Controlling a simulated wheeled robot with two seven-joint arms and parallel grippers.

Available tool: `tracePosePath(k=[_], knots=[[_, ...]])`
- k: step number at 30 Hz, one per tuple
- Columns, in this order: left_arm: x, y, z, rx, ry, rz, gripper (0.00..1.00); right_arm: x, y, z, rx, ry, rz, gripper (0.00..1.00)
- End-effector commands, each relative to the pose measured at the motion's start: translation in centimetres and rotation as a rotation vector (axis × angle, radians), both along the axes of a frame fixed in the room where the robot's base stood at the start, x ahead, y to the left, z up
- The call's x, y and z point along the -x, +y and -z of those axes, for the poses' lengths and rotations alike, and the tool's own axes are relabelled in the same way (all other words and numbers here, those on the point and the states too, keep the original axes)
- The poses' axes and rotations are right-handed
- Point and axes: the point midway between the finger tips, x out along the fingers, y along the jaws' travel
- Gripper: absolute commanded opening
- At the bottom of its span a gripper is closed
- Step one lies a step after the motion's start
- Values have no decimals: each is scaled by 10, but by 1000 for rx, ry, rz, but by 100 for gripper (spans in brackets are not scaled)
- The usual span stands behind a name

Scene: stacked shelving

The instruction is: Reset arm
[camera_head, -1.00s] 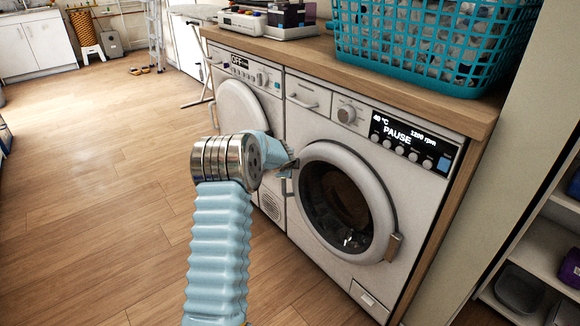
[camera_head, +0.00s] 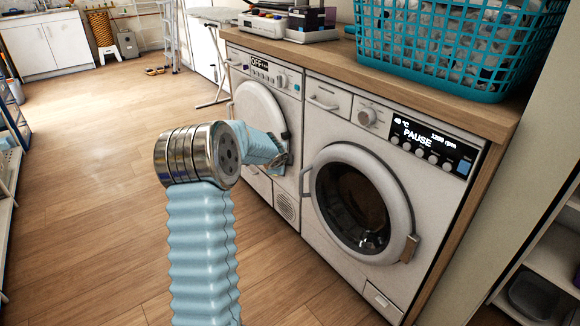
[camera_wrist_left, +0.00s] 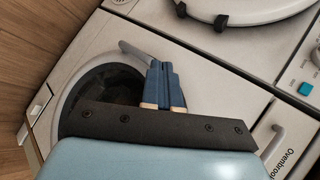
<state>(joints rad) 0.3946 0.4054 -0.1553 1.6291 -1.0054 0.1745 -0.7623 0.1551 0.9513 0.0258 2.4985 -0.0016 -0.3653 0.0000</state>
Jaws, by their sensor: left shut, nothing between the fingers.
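My left arm rises from the bottom of the head view. Its left gripper (camera_head: 281,160) appears small and partly hidden behind the wrist, over the area left of the washing machine's door. In the left wrist view the blue fingers (camera_wrist_left: 164,86) are together and empty. The washing machine (camera_head: 330,122) has a round door (camera_head: 366,204) with dark glass, which looks shut. Its display reads PAUSE. The gripper overlaps the door's edge and handle in the left wrist view, but I cannot tell the gap. My right gripper is not in view.
A second white machine (camera_head: 259,108) stands to the left, its display reading OFF. A wooden worktop (camera_head: 340,66) above carries a teal laundry basket (camera_head: 450,45). Shelving (camera_head: 540,262) stands at right, more shelving at the left edge. The wooden floor (camera_head: 90,190) is clear on the left.

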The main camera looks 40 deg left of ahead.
Motion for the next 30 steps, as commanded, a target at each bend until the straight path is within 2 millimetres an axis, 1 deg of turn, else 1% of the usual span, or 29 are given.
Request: tracePosePath(k=[1, 3, 12, 14, 17, 20, 21, 23, 24, 26, 27, 29, 30], knots=[[5, 2, -6, 0, -1, -2, 0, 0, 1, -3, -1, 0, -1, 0], [9, 3, -9, 1, 0, -2, 0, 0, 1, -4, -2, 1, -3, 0], [12, 2, -11, 2, 0, 0, 0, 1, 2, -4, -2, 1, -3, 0], [11, -2, -6, 17, 2, 1, 0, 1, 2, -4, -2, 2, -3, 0], [8, -27, 18, 96, 5, 0, 0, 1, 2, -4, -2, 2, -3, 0], [6, -77, 64, 253, 20, -18, 0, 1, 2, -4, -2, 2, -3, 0], [8, -103, 85, 334, 30, -35, 0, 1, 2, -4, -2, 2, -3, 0], [14, -145, 118, 462, 54, -70, 0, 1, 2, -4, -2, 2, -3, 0], [21, -173, 139, 546, 75, -101, 0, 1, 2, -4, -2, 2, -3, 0], [37, -216, 169, 668, 113, -159, 0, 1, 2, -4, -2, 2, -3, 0], [49, -244, 187, 745, 142, -205, 0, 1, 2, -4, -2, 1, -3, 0], [72, -285, 213, 854, 193, -287, 0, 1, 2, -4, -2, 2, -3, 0], [91, -311, 228, 920, 232, -350, 0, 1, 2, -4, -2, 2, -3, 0]])
